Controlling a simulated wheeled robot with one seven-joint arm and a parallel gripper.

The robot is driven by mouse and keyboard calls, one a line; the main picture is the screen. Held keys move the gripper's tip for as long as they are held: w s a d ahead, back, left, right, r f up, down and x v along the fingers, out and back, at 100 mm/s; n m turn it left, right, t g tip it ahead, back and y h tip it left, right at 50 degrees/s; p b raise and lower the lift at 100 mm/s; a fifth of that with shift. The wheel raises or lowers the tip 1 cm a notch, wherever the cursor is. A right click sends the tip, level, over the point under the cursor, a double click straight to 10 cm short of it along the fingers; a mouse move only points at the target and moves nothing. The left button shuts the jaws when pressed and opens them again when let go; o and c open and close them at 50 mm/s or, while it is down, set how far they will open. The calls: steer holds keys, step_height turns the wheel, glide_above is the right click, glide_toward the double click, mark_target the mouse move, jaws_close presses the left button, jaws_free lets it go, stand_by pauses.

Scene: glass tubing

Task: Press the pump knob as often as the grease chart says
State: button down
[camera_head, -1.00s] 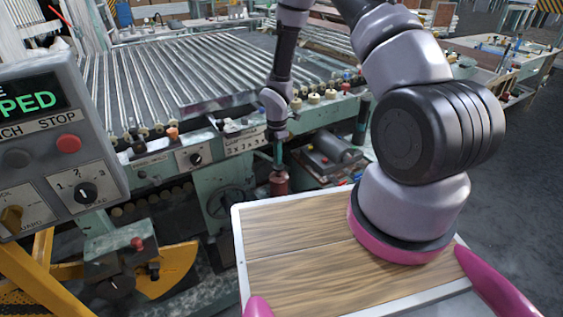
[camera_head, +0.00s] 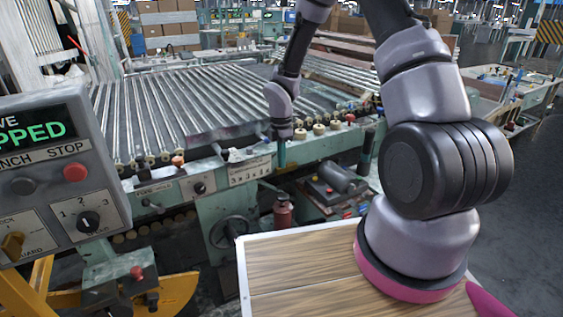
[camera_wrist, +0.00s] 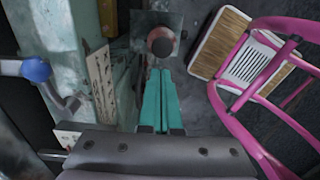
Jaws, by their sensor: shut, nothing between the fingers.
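The pump (camera_head: 283,214) is a small dark red cylinder with a dark knob (camera_head: 283,196) on top, beside the green machine frame. In the wrist view the round dark knob (camera_wrist: 160,46) lies just beyond my fingertips. My gripper (camera_head: 281,162) has teal fingers pressed together, pointing down, and is empty. It hangs above the knob with a visible gap. The fingers also show in the wrist view (camera_wrist: 159,82). A pale plate (camera_head: 250,172) with small marks, likely the grease chart, is on the machine front left of my gripper. Its marks are too small to read surely.
A control panel (camera_head: 60,165) with stop button and dial stands at the left. The roller conveyor (camera_head: 190,105) lies behind. A dark motor (camera_head: 335,178) sits right of the pump. Bare grey floor shows at the right.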

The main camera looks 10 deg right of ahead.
mark_target(282, 195)
stand_by(0.3)
step_height(282, 195, up, 2)
steer(key=shift+s, duration=0.1)
stand_by(0.3)
steer(key=shift+f, duration=0.1)
step_height(282, 195, down, 14)
steer(key=shift+d+r, duration=0.1)
stand_by(0.4)
